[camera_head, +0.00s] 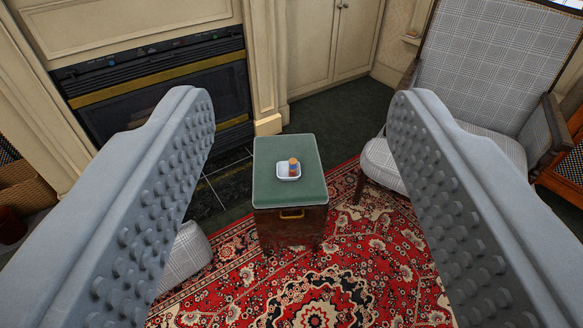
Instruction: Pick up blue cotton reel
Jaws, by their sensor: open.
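A small reel (293,168) stands in a small white dish (282,176). It looks blue in its middle with an orange-tan top; it is too small to see in more detail. The dish sits on the green top (268,195) of a small dark wooden box-like stand. My gripper (300,110) is open, its two grey studded fingers wide apart at the left and right of the picture. The stand, dish and reel show between the fingers, well beyond and below them. Nothing is between the fingers up close.
A checked armchair (490,65) stands right of the stand. A fireplace (160,85) and pale panelling are at the back left. A checked cushioned thing (186,255) is low at left, partly hidden by a finger. A red patterned rug (350,260) covers the floor in front.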

